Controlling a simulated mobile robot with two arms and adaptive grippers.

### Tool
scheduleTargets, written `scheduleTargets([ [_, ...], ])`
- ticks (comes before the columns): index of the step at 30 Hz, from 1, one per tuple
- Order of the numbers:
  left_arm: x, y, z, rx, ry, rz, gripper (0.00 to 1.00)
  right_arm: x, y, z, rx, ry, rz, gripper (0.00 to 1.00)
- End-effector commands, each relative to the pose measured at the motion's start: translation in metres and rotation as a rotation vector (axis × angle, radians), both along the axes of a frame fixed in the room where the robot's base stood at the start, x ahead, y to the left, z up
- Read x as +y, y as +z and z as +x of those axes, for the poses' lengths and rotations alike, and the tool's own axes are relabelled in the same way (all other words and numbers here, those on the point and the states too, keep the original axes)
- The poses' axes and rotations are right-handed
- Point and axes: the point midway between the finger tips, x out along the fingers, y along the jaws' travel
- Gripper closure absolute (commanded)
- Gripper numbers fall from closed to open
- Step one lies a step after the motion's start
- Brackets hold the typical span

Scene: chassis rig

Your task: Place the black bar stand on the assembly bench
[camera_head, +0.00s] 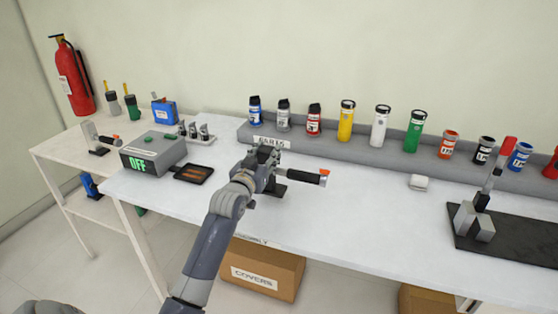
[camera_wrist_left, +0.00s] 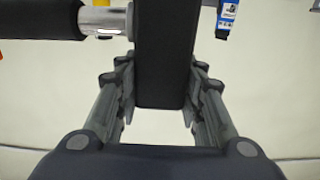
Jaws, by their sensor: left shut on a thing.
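My left gripper (camera_head: 264,162) is over the middle of the white assembly bench (camera_head: 355,225). It is shut on the black bar stand (camera_wrist_left: 165,55), whose dark upright block sits between the two fingers in the left wrist view. In the head view a dark piece of the stand (camera_head: 279,188) shows just below the gripper; the rest is hidden behind the hand. A bar with a black grip and an orange tip (camera_head: 303,177) sticks out to the right from the stand. I cannot tell whether the stand's base touches the bench. My right gripper is out of view.
A grey control box reading OFF (camera_head: 153,153) and a black tray (camera_head: 194,173) lie left of the gripper. A grey rack (camera_head: 340,152) with several canisters runs along the back. A dark plate (camera_head: 510,245) with a fixture is at right. Bare bench lies between.

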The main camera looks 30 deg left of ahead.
Motion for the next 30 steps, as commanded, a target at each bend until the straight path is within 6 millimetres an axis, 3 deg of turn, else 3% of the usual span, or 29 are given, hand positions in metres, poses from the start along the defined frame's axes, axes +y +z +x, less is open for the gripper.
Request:
scheduleTargets([
  [3,-0.011,0.003,0.019,-0.008,0.000,-0.002,1.00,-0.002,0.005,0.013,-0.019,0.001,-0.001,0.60],
  [9,-0.018,-0.002,0.031,-0.005,0.000,0.001,1.00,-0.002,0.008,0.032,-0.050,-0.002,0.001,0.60],
  [16,-0.018,-0.031,0.031,-0.003,0.000,0.000,1.00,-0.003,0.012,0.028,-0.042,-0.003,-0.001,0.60],
  [27,-0.018,-0.037,0.030,-0.007,0.001,0.002,1.00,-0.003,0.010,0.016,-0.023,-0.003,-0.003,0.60],
  [28,-0.018,-0.040,0.030,0.000,0.000,0.000,0.60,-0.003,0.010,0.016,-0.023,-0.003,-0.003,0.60],
  [30,-0.018,-0.040,0.030,0.000,0.000,0.000,0.44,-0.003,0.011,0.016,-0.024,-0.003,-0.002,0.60],
])
